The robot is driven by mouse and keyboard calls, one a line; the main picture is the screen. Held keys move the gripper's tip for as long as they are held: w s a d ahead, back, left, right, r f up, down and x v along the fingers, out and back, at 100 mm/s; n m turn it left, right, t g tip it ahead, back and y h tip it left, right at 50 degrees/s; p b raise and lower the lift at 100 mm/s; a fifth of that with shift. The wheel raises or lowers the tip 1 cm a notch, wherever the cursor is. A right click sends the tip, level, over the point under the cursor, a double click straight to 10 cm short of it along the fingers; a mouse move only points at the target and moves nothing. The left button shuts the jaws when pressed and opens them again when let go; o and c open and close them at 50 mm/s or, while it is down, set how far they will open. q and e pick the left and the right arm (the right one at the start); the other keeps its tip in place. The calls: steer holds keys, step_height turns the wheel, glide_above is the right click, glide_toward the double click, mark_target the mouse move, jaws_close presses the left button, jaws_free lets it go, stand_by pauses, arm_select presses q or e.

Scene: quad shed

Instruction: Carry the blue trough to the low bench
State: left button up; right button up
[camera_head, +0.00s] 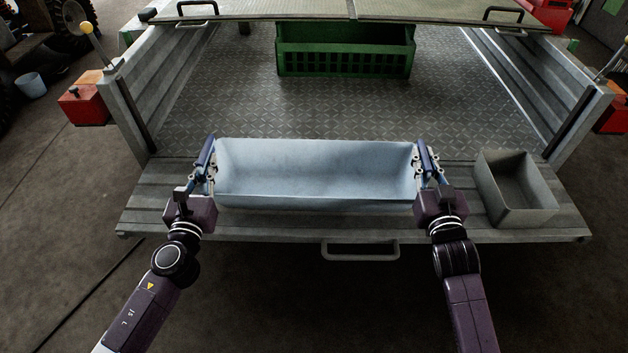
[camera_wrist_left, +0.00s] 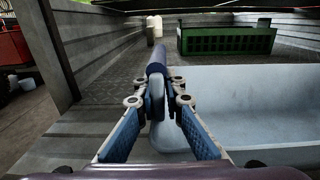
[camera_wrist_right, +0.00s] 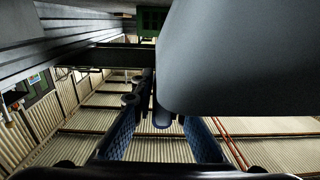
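The pale blue trough (camera_head: 315,172) lies crosswise at the front of the trailer bed, over the tailgate. It looks level and empty. Whether it touches the tailgate is hard to tell. My left gripper (camera_head: 205,165) is at its left end, closed around the dark blue handle, also seen in the left wrist view (camera_wrist_left: 157,98). My right gripper (camera_head: 426,165) is at the right end, its fingers around the other handle (camera_wrist_right: 161,115). The trough's end (camera_wrist_right: 235,60) fills the upper right of the right wrist view. I cannot make out a low bench.
A grey open box (camera_head: 515,190) stands on the tailgate (camera_head: 290,224), close to the right of my right gripper. A green crate (camera_head: 345,62) is deeper in the bed. Metal side walls (camera_head: 150,95) flank the bed. A tailgate handle (camera_head: 360,252) sticks out in front.

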mark_target(202, 153)
arm_select(q)
jaws_close()
arm_select(e)
steer(key=shift+a, duration=0.1)
jaws_close()
arm_select(q)
steer(key=shift+r, duration=0.25)
arm_select(e)
steer(key=shift+r, duration=0.25)
